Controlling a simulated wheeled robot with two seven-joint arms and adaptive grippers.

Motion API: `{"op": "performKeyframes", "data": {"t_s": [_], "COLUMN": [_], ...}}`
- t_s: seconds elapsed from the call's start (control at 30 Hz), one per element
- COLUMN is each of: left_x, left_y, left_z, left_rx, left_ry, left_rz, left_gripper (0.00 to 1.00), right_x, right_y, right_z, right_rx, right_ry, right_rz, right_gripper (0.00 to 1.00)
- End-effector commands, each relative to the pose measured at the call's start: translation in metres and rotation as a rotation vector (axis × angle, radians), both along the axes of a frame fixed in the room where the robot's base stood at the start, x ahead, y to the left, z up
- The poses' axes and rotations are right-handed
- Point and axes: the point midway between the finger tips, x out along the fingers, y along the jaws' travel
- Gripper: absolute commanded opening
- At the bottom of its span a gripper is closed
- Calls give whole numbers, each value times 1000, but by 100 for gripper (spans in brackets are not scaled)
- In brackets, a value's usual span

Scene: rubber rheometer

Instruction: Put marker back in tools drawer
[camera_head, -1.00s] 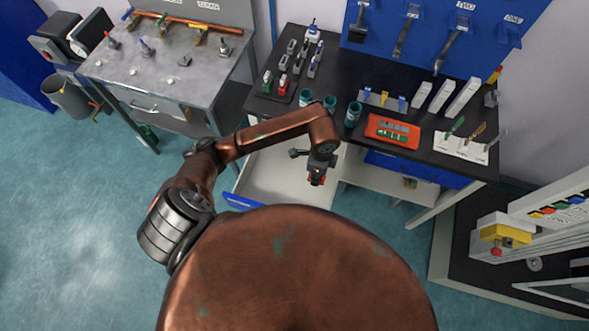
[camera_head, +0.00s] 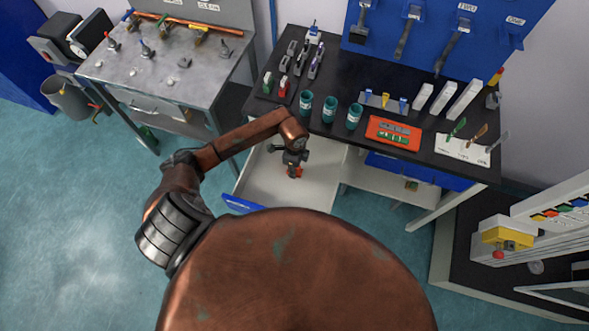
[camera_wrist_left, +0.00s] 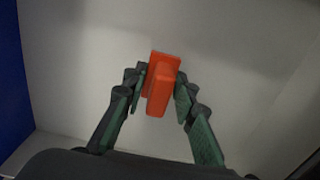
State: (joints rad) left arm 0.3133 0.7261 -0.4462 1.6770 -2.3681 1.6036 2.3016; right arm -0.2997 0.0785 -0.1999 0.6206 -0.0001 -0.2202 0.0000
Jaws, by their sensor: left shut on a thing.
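The drawer (camera_head: 322,190) is pulled open below the dark bench, with a white inside and a blue front (camera_head: 238,204). My left gripper (camera_head: 294,170) is over the drawer's inside and points down. In the left wrist view my left gripper (camera_wrist_left: 160,85) is shut on an orange-red block-like thing (camera_wrist_left: 158,92), which I take to be the marker; its lower end is hard to make out. The pale drawer bottom (camera_wrist_left: 80,75) shows behind it. I cannot tell whether the marker touches the bottom. My right gripper is not in view.
The dark bench (camera_head: 340,75) holds several green cups (camera_head: 330,109), an orange tray (camera_head: 393,132) and small tools. A second blue drawer (camera_head: 420,170) is at the right. A metal table (camera_head: 165,65) stands left, and a machine (camera_head: 505,240) stands right.

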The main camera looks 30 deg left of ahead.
Motion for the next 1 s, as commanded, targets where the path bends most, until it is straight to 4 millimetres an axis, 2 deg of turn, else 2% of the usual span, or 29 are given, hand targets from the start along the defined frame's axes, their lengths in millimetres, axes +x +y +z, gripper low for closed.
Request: {"op": "performKeyframes", "data": {"t_s": [0.07, 0.4, 0.43, 0.67, 1.0], "left_x": [0, 0, 0, 0, 1], "left_y": [0, 0, 0, 0, 0], "left_z": [-6, -9, -9, -8, -5], "left_rx": [0, 0, 1, 0, 0], "left_ry": [-1, -1, -1, -1, -2], "left_rz": [0, -1, -1, -1, 0], "left_gripper": [10, 10, 27, 43, 43], "right_x": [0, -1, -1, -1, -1], "right_y": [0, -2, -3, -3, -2], "right_z": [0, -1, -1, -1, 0], "right_rx": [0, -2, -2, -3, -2], "right_ry": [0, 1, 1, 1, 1], "right_rz": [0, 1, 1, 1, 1], "right_gripper": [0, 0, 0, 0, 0]}}
